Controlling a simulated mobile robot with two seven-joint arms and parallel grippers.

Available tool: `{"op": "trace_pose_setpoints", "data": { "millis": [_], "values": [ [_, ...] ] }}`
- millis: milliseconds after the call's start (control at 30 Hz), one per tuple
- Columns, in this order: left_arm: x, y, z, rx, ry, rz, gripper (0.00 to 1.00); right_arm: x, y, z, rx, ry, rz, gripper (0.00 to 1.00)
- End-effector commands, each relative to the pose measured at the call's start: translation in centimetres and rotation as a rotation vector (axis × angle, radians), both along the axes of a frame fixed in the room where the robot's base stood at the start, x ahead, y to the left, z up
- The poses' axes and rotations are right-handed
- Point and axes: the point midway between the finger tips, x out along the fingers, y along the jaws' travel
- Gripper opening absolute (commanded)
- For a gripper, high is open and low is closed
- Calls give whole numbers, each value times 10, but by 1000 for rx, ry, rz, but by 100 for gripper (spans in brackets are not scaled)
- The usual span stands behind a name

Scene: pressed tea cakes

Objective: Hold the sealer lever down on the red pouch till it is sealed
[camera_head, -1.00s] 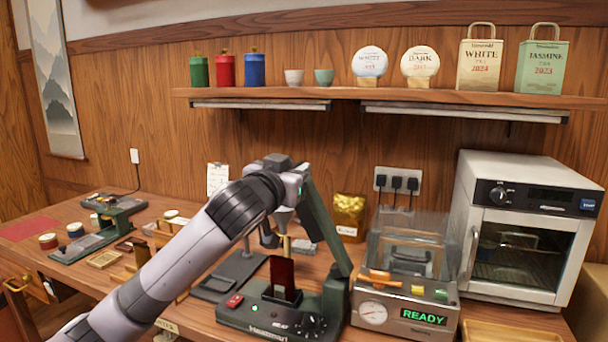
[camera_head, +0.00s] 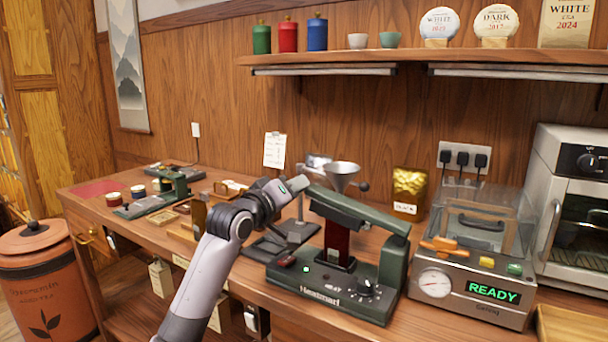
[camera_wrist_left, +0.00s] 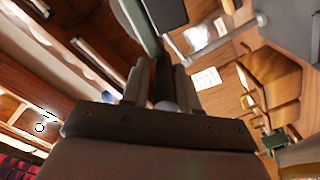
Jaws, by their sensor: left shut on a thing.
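The green heat sealer (camera_head: 325,289) stands on the bench. I cannot tell whether the lever touches the pouch. In the left wrist view the two fingers (camera_wrist_left: 160,88) sit either side of the dark lever (camera_wrist_left: 163,50). My right gripper is out of view.
A metal funnel (camera_head: 342,172) on a stand is behind the lever. To the right are a vacuum machine (camera_head: 470,290) reading READY and a small oven (camera_head: 570,210). A gold packet (camera_head: 409,188) stands behind. A wooden shelf (camera_head: 450,56) runs above.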

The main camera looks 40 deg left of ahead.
Motion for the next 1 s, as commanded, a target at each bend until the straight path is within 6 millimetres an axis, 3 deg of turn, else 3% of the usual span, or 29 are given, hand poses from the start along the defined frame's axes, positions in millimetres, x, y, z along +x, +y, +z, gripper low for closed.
{"op": "trace_pose_setpoints", "data": {
  "millis": [33,300,600,967,1000],
  "values": [
    [0,2,-15,-32,7,2,0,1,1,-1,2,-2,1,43],
    [-2,7,-45,-167,-27,1,0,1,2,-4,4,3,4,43],
    [-2,7,-59,-224,-37,-1,0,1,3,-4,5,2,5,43],
    [-1,7,-63,-231,-34,-3,0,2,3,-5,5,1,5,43],
    [-1,6,-63,-231,-34,-3,31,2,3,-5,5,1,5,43]
  ]
}}
